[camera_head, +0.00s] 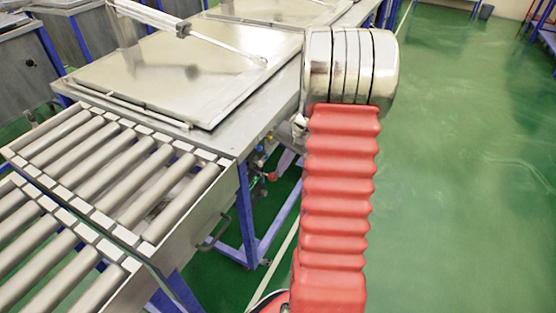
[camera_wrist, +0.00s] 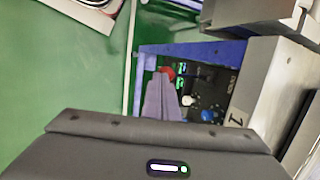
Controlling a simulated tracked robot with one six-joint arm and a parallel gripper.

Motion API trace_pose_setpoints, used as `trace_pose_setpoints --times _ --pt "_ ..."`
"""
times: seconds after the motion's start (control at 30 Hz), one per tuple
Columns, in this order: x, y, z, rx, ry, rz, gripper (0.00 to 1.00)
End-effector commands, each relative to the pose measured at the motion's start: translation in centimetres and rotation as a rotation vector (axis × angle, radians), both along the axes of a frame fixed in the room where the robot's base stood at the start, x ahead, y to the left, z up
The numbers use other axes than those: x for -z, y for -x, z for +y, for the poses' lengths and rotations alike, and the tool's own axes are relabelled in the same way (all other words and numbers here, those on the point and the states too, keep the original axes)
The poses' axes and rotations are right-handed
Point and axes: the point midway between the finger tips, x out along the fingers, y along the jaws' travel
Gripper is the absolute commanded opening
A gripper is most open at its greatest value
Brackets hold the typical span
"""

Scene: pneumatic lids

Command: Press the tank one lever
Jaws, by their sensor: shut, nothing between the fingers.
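Tank one (camera_head: 190,70) is a steel tank with its flat lid down, left of my arm in the head view. In the wrist view, a steel panel (camera_wrist: 240,117) with a "1" stands at the right. Beside it is a dark control panel (camera_wrist: 204,82) with a red knob (camera_wrist: 168,72), a white knob (camera_wrist: 188,100) and a blue knob (camera_wrist: 207,115). Which one is the lever, I cannot tell. My gripper (camera_wrist: 162,80) is shut and empty, its tip overlapping the red knob's lower edge; contact cannot be told. The head view does not show the gripper clearly.
A roller conveyor (camera_head: 110,170) joins the tank's near side. Blue frame legs (camera_head: 245,215) stand under the tank, close to my arm. A steel bar (camera_head: 225,45) lies over the lid. Open green floor (camera_head: 460,160) is on the right.

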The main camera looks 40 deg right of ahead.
Motion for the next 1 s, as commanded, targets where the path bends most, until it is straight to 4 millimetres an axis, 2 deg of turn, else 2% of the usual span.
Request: trace_pose_setpoints --times 0.23,0.53,1.0 --pt "3.4 0.9 -0.3 0.002 -0.002 0.001 0.00" --pt "7.3 1.0 -0.3 0.001 -0.002 0.001 0.00" --pt "7.7 0.8 -0.3 0.000 0.000 -0.001 0.00"
